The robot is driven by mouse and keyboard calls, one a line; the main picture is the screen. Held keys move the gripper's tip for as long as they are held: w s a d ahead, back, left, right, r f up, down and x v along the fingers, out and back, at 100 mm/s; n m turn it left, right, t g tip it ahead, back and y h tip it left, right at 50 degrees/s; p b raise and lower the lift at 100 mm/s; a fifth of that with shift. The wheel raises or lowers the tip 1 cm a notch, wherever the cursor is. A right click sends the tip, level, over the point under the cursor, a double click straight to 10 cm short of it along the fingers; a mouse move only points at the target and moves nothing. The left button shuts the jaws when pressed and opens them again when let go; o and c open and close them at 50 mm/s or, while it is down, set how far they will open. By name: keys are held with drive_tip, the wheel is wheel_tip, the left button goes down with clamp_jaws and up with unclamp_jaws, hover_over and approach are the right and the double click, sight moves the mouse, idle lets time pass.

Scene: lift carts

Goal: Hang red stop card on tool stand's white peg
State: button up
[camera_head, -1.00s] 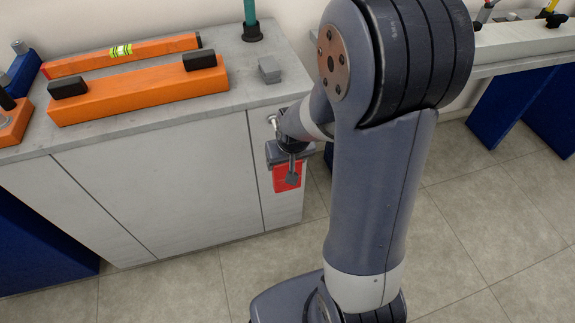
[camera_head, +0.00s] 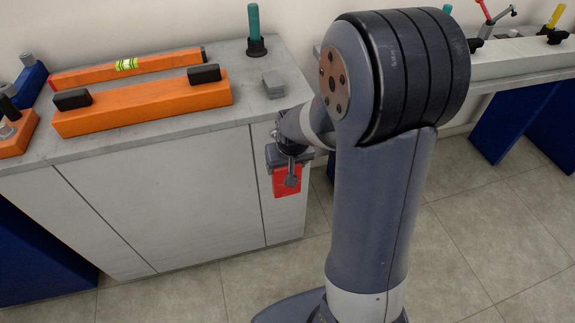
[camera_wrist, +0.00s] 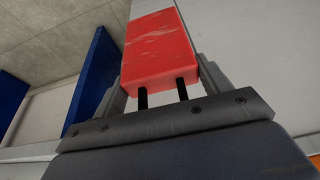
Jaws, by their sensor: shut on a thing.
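The red stop card (camera_head: 287,182) hangs from my gripper (camera_head: 290,165) in front of the grey cabinet's right end. In the wrist view the red card (camera_wrist: 160,45) lies between the two grey fingers of my gripper (camera_wrist: 160,65), which is shut on it. Two thin dark strips run from the card's near edge toward the gripper's body. I cannot make out the tool stand's white peg in either view. My arm hides part of the area behind and right of the gripper.
The grey cabinet top (camera_head: 180,150) holds an orange bar with black blocks (camera_head: 145,106), a spirit level (camera_head: 125,68), a teal-handled tool (camera_head: 254,25) and a small grey block (camera_head: 273,84). A pale bench (camera_head: 515,62) with tools stands right. Floor at front is clear.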

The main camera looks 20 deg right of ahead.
drive_tip(key=shift+w, duration=0.1)
drive_tip(key=shift+w, duration=1.3)
idle(0.4)
drive_tip(key=shift+w+p, duration=0.35)
drive_tip(key=shift+w, duration=2.5)
drive_tip(key=shift+f, duration=0.1)
drive_tip(key=shift+f+b, duration=0.7)
drive_tip(key=shift+f, duration=0.05)
